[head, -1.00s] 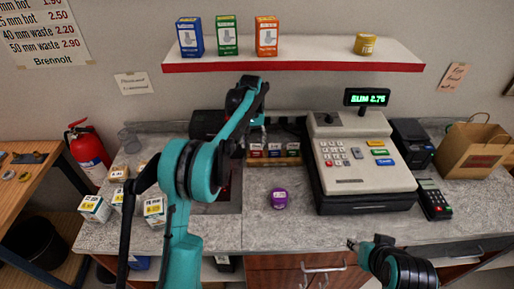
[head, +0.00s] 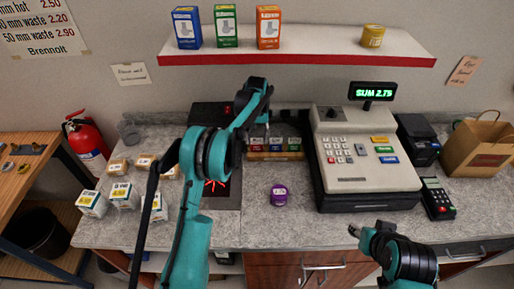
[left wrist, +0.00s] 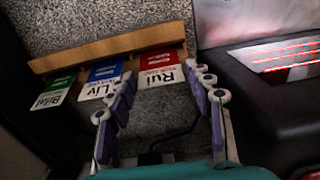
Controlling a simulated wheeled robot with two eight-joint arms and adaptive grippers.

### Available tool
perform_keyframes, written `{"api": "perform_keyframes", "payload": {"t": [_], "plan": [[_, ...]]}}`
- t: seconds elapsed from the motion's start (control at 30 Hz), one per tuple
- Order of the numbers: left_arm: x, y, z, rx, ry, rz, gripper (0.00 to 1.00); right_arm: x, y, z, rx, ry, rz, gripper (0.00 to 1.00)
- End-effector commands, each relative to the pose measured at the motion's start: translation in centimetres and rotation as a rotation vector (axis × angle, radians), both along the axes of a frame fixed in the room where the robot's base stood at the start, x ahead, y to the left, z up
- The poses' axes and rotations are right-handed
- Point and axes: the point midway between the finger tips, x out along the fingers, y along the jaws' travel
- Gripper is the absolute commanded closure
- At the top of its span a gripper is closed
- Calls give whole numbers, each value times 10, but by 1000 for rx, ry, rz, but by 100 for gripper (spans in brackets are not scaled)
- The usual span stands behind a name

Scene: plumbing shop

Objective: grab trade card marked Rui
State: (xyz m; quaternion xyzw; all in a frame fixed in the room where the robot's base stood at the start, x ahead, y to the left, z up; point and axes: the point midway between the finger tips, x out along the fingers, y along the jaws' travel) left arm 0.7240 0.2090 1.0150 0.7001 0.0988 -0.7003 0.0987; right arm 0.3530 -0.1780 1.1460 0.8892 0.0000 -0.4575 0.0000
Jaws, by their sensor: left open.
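The trade card marked Rui (left wrist: 162,72) has a red band and a white lower part. It stands in a wooden holder (left wrist: 110,46), at the right end of the row in the left wrist view. It also shows as the red card at the left of the row in the head view (head: 257,144). My left gripper (left wrist: 165,98) is open and empty, its fingers pointing at the holder with the Rui card ahead between them. My right gripper (head: 359,232) is low at the counter's front edge; its jaws are too small to read.
A blue Liv card (left wrist: 101,82) and a green Bilal card (left wrist: 54,92) stand beside Rui. A black device with a red-lit top (left wrist: 275,58) is close on the right.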

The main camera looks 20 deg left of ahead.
Motion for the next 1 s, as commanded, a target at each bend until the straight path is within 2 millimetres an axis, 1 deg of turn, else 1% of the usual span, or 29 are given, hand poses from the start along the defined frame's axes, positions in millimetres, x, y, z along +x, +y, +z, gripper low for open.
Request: {"api": "perform_keyframes", "payload": {"t": [0.03,0.1,0.2,0.37,0.4,0.43,0.83,1.0], "plan": [[0,0,-10,0,0,0,48,0,0,-3,0,0,0,60],[0,0,-19,0,0,0,48,0,0,-4,0,0,0,60],[0,0,-24,0,0,0,48,0,0,-4,0,0,0,60],[0,0,-23,0,0,0,48,0,0,-4,0,0,0,60],[0,0,-23,0,0,0,58,0,0,-4,0,0,0,60],[0,0,-23,0,0,0,62,0,0,-4,0,0,0,60],[0,0,-21,0,0,0,63,0,0,-3,0,0,0,60],[0,0,-9,0,0,0,63,0,0,-1,0,0,0,60]]}}
